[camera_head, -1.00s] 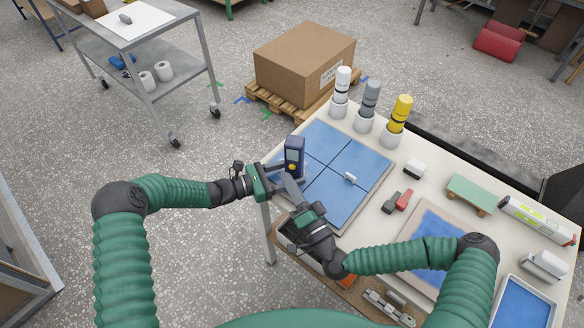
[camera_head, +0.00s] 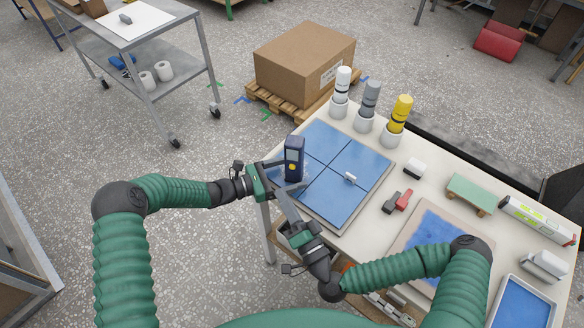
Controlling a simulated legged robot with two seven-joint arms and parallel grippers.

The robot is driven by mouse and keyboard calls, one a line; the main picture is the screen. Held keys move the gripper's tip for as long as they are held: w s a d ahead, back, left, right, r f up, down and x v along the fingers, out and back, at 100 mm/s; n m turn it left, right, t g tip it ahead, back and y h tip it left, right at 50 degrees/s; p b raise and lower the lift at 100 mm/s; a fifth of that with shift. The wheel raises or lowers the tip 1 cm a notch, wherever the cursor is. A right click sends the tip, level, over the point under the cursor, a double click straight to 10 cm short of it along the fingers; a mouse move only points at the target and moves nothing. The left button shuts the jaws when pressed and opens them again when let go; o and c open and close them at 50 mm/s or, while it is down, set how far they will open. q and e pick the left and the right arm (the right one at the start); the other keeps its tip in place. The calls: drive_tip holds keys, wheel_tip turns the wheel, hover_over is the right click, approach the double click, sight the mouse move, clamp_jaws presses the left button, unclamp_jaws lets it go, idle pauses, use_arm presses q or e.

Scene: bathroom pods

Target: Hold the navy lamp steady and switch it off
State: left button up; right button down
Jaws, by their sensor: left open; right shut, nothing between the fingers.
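I cannot tell whether the lamp is lit.
The blue tiled panel (camera_head: 345,200) lies on the table. White, grey and yellow bottles (camera_head: 400,115) stand in cups behind it. A red and dark tool (camera_head: 397,201), a green stand (camera_head: 471,192) and a blue-topped board (camera_head: 440,228) lie to the right. Open floor is at the left.

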use_arm(q)
drive_tip(key=v, duration=1.2)
